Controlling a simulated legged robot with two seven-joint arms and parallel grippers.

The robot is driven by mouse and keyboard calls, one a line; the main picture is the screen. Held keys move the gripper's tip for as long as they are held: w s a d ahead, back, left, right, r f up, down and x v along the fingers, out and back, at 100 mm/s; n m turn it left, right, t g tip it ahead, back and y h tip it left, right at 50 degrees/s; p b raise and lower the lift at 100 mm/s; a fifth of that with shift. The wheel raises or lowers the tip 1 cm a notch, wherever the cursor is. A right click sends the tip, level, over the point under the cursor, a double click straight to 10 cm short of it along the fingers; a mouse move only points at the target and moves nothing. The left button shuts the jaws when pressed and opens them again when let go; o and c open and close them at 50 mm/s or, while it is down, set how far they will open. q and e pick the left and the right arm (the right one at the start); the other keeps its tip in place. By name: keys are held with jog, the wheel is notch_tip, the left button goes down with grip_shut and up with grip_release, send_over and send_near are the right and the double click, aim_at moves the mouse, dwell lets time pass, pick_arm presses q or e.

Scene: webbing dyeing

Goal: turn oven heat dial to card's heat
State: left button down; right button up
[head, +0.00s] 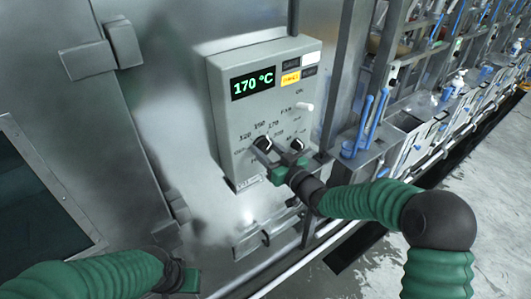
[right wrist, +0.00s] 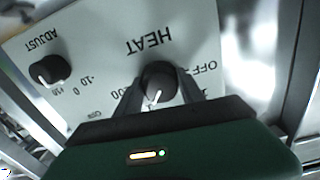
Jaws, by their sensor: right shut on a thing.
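The oven control box (head: 222,118) is pale grey, and its display (head: 253,83) reads 170 °C in green. The black heat dial (head: 262,143) is low on its face, with temperature marks around it. My right gripper (head: 269,158) is shut on this dial. In the right wrist view the heat dial (right wrist: 158,80) sits between the two fingers under the upside-down word HEAT. Its white pointer aims down toward the gripper; the mark it meets is hidden. My left gripper (head: 182,279) is low at the left, away from the box; its jaws are unclear. I cannot make out a card.
A black adjust dial (head: 297,144) is close to the right of the heat dial; it also shows in the right wrist view (right wrist: 50,70). A white fan switch (head: 304,106) sits above it. A yellow lit label (head: 290,79) is beside the display. Shelves with blue tools (head: 371,115) stand right.

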jog(key=n+b, duration=0.4)
jog(key=b, duration=0.2)
jog(key=n+b, duration=0.4)
jog(key=b, duration=0.2)
jog(key=f+n+b, duration=0.1)
jog(key=n+b, duration=0.4)
jog(key=b, duration=0.1)
jog(key=shift+r+n+b, duration=0.1)
jog(key=shift+n+b, duration=1.5)
jog(key=shift+n, duration=0.2)
jog(key=o, duration=1.1)
jog(key=shift+o, duration=1.3)
jog(key=shift+s+r, duration=0.1)
jog(key=shift+r, duration=0.05)
jog(key=shift+s+d+r, duration=0.1)
jog(key=shift+r, duration=0.05)
jog(key=shift+d, duration=0.1)
